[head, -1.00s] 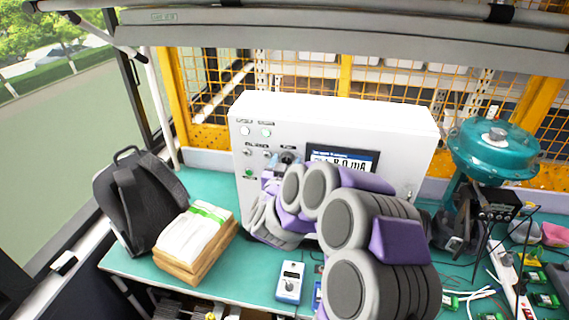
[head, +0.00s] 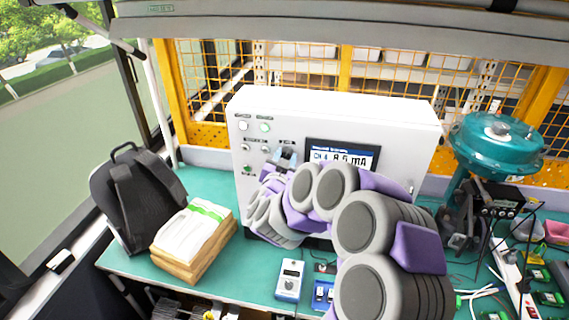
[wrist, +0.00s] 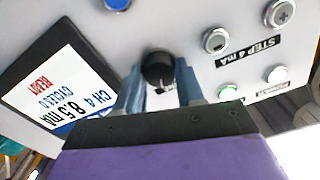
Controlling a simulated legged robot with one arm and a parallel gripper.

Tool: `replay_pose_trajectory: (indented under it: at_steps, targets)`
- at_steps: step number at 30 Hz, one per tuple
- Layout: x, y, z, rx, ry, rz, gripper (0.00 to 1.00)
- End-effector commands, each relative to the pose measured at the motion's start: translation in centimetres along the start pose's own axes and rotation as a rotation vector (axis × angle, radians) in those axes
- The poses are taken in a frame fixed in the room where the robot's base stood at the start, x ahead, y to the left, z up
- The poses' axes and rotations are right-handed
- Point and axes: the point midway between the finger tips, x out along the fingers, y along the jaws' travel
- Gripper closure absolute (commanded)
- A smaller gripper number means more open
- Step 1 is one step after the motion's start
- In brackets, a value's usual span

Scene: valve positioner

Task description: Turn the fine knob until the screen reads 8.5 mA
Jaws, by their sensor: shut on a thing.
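The fine knob is the small black knob (wrist: 158,68) on the white control box (head: 395,120). My gripper (wrist: 160,76) has its two blue-grey fingers on either side of the knob and is shut on it. In the head view my gripper (head: 285,158) is at the box's front, left of the screen, and largely hides the knob. The screen (head: 341,157) reads CH 4 and 8.5 mA. In the wrist view the screen (wrist: 60,88) is upside down and also shows 8.5 mA, with CYCLES 0 and a red word.
A backpack (head: 135,200), stacked packages (head: 195,240) and a handheld meter (head: 290,281) stand on the teal bench. A teal valve actuator (head: 497,140) stands right.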

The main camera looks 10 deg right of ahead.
Motion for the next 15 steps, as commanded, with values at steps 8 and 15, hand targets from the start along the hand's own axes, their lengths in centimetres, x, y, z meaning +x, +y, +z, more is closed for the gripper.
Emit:
replay_pose_trajectory:
  at_steps: [8, 15]
  targets:
    - [-0.01, -0.05, 0.05, 0.056, -0.002, -0.001, 0.93]
    - [-0.01, -0.05, 0.04, 0.055, -0.002, -0.001, 0.51]
